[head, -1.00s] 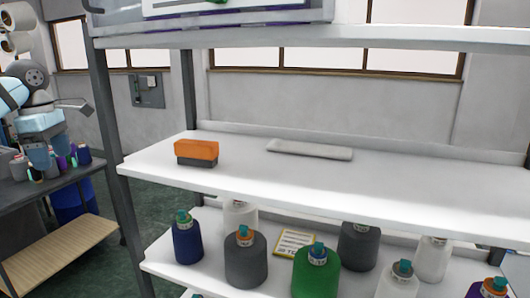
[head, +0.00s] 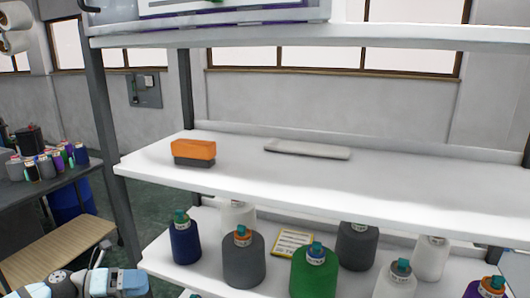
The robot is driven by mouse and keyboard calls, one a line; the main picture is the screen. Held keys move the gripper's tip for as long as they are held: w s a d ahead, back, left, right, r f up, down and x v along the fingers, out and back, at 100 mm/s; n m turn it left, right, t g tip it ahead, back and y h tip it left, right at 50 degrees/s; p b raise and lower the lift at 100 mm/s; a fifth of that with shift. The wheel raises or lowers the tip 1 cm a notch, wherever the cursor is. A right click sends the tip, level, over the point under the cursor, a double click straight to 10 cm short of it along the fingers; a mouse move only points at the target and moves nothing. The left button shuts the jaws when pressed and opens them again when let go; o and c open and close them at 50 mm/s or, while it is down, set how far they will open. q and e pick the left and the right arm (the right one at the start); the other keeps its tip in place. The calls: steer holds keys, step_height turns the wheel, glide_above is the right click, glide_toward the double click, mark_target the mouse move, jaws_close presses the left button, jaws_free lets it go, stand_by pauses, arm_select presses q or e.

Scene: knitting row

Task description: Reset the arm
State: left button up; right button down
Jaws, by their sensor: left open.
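My left arm comes in low at the bottom left corner, and my left gripper (head: 133,283) shows there at the bottom edge, partly cut off by the frame. It is open, and I see nothing held in it. It is in front of the shelf rack, below the level of the middle shelf and apart from the objects on it. My right gripper is not in view.
An orange and grey block (head: 194,153) and a flat grey bar (head: 307,149) lie on the middle shelf (head: 400,186). Several yarn cones, including a green one (head: 314,273), stand on the shelf below. A side table (head: 15,196) with spools is at left.

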arm_select(q)
steer(key=s+a+f+n+t+y, duration=0.1)
steer(key=s+a+f+n+y, duration=0.3)
steer(key=s+f+n, duration=0.45)
steer(key=s+a+f+n+t+y, duration=0.2)
steer(key=s+a+f+n+y, duration=0.3)
steer(key=s+f+n, duration=0.4)
steer(key=s+a+f+n+t+y, duration=0.1)
steer(key=s+a+f+n+y, duration=0.3)
steer(key=s+f+n, duration=0.45)
steer(key=d+n+t+h, duration=0.15)
steer(key=d+n, duration=0.75)
steer(key=d, duration=1.4)
step_height(320, 180, up, 8)
steer(key=p, duration=0.7)
steer(key=shift+w+a+n+p, duration=0.15)
steer(key=shift+a+n+p, duration=0.1)
steer(key=shift+n+p, duration=0.1)
steer(key=shift+y, duration=0.25)
